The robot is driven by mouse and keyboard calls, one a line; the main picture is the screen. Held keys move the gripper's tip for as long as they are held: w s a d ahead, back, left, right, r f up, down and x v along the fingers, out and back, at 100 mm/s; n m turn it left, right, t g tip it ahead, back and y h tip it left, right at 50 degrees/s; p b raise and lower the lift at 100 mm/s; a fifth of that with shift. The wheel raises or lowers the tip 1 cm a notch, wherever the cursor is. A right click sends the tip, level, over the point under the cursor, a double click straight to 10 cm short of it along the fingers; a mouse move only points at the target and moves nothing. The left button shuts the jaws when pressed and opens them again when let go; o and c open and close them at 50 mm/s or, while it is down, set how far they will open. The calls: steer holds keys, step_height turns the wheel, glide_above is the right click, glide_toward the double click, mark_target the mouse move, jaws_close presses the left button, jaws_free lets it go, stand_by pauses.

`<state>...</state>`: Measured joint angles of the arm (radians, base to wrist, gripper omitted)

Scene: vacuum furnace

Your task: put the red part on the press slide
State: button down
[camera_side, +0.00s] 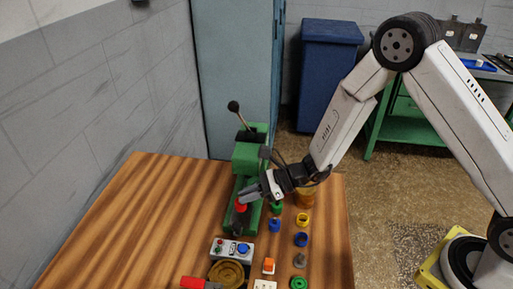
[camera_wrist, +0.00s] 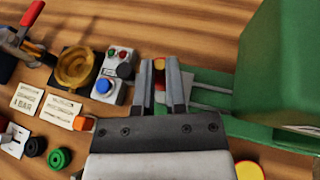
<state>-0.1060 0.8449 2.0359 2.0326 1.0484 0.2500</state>
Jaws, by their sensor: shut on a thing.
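The red part shows in the side view (camera_side: 241,207) just under the tips of my gripper (camera_side: 250,194), at the front of the green press (camera_side: 246,175). The press slide, a grey strip along the green base, shows beside the right finger in the wrist view (camera_wrist: 207,86). The red part is over or close to the slide's front end; I cannot tell whether they touch.
A control box with buttons (camera_side: 233,249) and a brass-coloured round dish (camera_side: 229,272) stand in front of the press. Several small coloured parts, among them a yellow ring (camera_side: 302,219), stand at the right. The wooden table (camera_side: 150,220) is clear at the left.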

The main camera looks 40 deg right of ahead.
steer(key=shift+f, duration=1.3)
steer(key=shift+f, duration=0.1)
steer(key=c, duration=0.7)
jaws_free()
steer(key=shift+d+r, duration=0.1)
steer(key=shift+r, duration=0.1)
steer(key=v, duration=1.1)
steer(key=shift+s+d+r, duration=0.2)
steer(key=shift+d, duration=0.1)
steer(key=shift+s, duration=0.1)
